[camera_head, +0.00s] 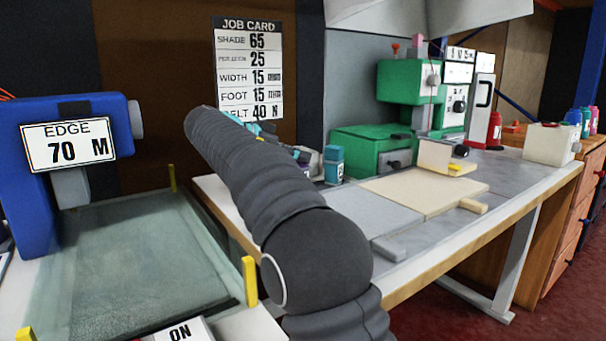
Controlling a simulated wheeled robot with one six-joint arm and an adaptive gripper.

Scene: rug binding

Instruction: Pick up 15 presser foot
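The job card (248,68) on the back wall has a FOOT line reading 15. Small teal and grey parts (265,129) show just behind my arm. A small teal block with a dark top (333,165) stands at the back left of the worktable. I cannot tell which of these, if any, is the 15 presser foot; no such marking is legible on them. My dark grey arm crosses the middle of the view and covers part of this area. My gripper cannot be made out.
A green sewing machine (408,84) stands at the back of the worktable (372,205). A beige board (424,187) lies before it. A blue machine (95,175) with an EDGE 70 M sign stands left. A cream box (549,145) and several bottles are at right.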

